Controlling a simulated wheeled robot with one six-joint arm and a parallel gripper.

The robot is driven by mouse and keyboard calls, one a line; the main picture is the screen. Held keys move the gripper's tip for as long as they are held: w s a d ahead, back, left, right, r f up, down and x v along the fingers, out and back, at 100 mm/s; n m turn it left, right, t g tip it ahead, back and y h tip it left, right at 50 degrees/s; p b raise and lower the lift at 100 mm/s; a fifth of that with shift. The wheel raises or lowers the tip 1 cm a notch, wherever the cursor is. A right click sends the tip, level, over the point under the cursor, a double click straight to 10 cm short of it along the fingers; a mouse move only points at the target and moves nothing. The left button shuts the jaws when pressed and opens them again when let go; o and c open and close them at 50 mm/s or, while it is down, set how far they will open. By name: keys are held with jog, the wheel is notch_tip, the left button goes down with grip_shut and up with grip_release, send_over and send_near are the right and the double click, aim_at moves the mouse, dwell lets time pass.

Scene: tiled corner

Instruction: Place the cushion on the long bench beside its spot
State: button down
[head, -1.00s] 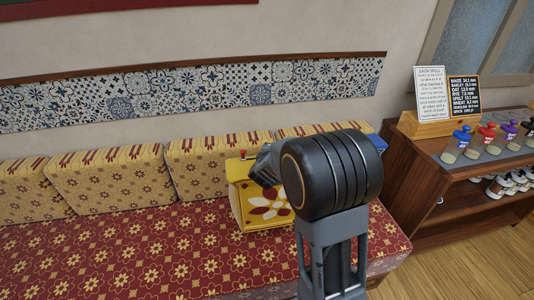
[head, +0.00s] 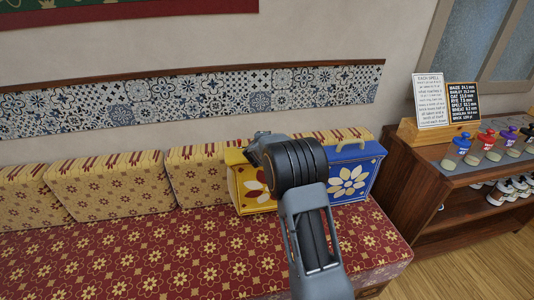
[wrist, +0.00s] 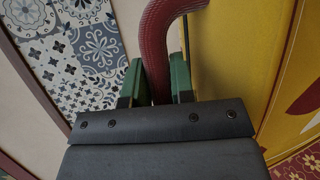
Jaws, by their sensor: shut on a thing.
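My gripper (head: 258,148) is shut on the dark red handle (wrist: 157,50) of a yellow case (head: 240,186) with a white and red flower on its front. In the wrist view its green fingertips (wrist: 158,84) sit either side of the handle, and the yellow case (wrist: 230,60) fills the right. The case is upright at the long bench's (head: 150,255) back; whether its base touches the seat is unclear. My arm covers its right part. Several yellow patterned back cushions (head: 110,185) lean along the wall; none is in my gripper.
A blue case (head: 347,180) with a white flower and yellow handle stands just right of my arm on the bench. A wooden shelf unit (head: 400,180) with signs and several capped jars is further right. The red seat's front and left are clear.

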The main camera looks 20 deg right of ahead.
jog(key=shift+f, duration=0.35)
notch_tip(320, 180, down, 4)
jog(key=shift+f+b, duration=0.1)
jog(key=shift+b, duration=0.85)
jog(key=shift+w+f, duration=0.2)
jog(key=shift+f, duration=0.2)
jog(key=c, duration=1)
grip_release()
